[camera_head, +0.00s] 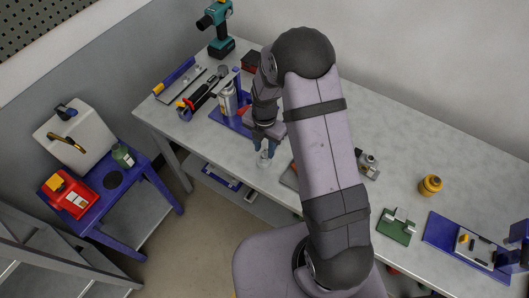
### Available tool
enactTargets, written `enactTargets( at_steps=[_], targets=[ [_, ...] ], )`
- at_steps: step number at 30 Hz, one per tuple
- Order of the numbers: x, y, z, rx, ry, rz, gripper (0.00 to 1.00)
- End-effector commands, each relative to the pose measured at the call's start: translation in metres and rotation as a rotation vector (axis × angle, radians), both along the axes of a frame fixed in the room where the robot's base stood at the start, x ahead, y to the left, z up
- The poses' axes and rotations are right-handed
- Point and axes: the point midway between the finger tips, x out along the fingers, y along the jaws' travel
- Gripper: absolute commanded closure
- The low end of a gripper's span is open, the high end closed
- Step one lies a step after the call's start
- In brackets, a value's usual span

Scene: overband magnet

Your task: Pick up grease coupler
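My gripper (265,148) points down over the front edge of the workbench, left of the middle. Its two blue-grey fingers look a little apart. A small pale, silvery item (264,159) shows right at and below the fingertips. It may be the grease coupler, but it is too small to identify for sure. I cannot tell whether the fingers touch it. My arm hides part of the bench behind and to the right of the gripper.
The grey workbench (330,122) holds a spray can (227,101) on a blue stand, a teal drill (219,30), hand tools, a green board (397,227), a yellow-orange pot (430,185) and a blue tray (440,236). A blue side table (145,170) stands at left.

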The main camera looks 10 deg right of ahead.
Motion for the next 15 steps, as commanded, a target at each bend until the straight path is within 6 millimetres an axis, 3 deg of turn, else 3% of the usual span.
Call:
enactTargets(
  at_steps=[1,4,5,15],
  targets=[
    [0.0000,0.0000,0.0001,0.000,0.000,0.000,0.74],
    [0.0000,0.0000,0.0002,0.000,0.000,0.000,0.97],
    [0.0000,0.0000,0.0002,0.000,0.000,0.000,1.00],
    [0.0002,0.0001,0.0011,0.000,0.000,0.000,1.00]
  ],
)
